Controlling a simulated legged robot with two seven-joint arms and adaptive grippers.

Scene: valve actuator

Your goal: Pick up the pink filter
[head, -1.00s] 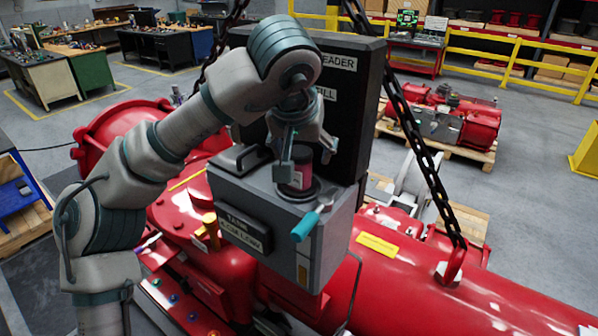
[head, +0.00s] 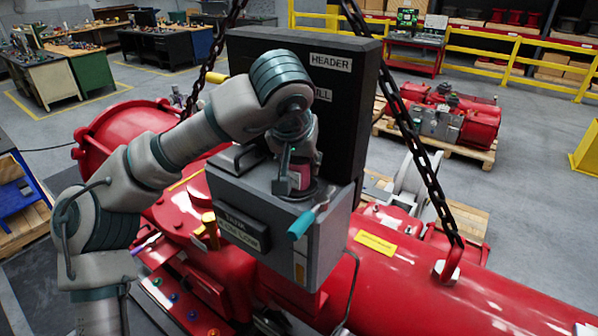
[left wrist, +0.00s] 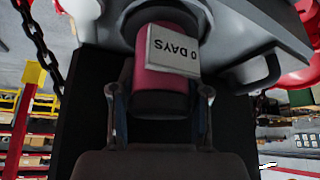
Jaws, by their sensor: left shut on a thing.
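The pink filter (head: 300,176) stands upright at the round port on top of the grey box (head: 262,205), partly hidden by my fingers in the head view. In the left wrist view the filter (left wrist: 160,80) is a pink cylinder with dark ends and a white "0 DAYS" label. My left gripper (head: 296,178) reaches down from above. Its fingers are shut on the filter, one on each side. The filter's far end is close to the dark ring of the port (left wrist: 188,18); I cannot tell whether it is still seated. My right gripper is not in view.
A teal-handled lever (head: 302,224) sticks out at the box's front right corner. A black panel (head: 335,120) stands right behind the box. Black chains (head: 415,140) hang on both sides. The red machine body (head: 430,295) lies below.

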